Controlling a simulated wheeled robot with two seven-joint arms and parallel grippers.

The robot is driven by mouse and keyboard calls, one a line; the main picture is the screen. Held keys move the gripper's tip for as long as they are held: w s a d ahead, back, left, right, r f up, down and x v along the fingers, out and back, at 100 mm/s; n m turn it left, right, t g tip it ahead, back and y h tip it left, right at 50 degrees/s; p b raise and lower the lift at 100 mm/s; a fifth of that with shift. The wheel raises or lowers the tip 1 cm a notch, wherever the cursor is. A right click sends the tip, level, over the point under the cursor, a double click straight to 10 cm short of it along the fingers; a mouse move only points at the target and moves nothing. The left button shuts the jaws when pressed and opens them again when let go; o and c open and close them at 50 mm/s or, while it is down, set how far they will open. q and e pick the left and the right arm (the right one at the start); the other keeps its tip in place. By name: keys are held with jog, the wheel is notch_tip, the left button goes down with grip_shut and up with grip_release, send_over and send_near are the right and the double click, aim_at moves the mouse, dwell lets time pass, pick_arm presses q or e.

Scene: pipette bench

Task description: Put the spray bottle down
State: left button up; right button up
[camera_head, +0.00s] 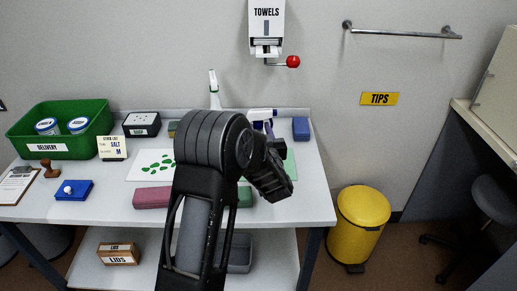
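A spray bottle with a white and blue head (262,114) shows towards the back right of the white bench (318,205). Its lower part is hidden behind my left arm and gripper, so I cannot tell whether it stands on the bench or is held. My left gripper (272,152) is dark and just below the spray head in the picture. Its fingertips do not show clearly, and I cannot tell whether they are open or shut. My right gripper is not in view.
A green mat (291,165) lies right of my gripper, partly hidden. A blue block (301,128) is at the back right corner. A slim white bottle (214,92) stands at the back. A green crate (92,113) is at left. A yellow bin (362,215) stands right of the bench.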

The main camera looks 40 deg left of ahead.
pick_arm(q)
jog(key=shift+c, duration=0.3)
grip_shut()
dwell(0.6)
jog(key=shift+r, duration=0.1)
dwell(0.4)
